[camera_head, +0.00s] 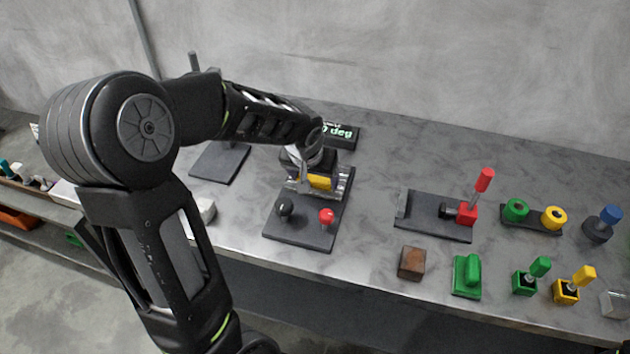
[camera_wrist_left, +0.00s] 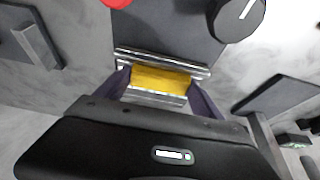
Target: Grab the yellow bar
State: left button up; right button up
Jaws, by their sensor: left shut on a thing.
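The yellow bar (camera_head: 320,182) sits between clear and metallic barrel parts on a dark base plate (camera_head: 300,233) on the grey table. In the left wrist view the yellow bar (camera_wrist_left: 160,79) lies crosswise between my two fingertips, with a shiny cylinder along its far side. My left gripper (camera_head: 311,177) reaches down over the barrels from behind and is shut on the bar. In the left wrist view my left gripper (camera_wrist_left: 160,90) has one finger at each end of the bar. The gripper hides part of the barrels in the head view. My right gripper is not in view.
A dark knob (camera_head: 284,206) and a red knob (camera_head: 326,216) stand at the plate's front. A display (camera_head: 340,134) is behind. To the right are a red-handled fixture (camera_head: 467,213), a brown block (camera_head: 412,263), a green piece (camera_head: 466,276) and several small lever blocks.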

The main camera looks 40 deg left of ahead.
aim_at(314, 179)
pick_arm(q)
jog(key=c, duration=1)
jog(key=shift+w+r, duration=0.1)
notch_tip(314, 179, up, 10)
jog(key=shift+b, duration=0.35)
dwell(0.4)
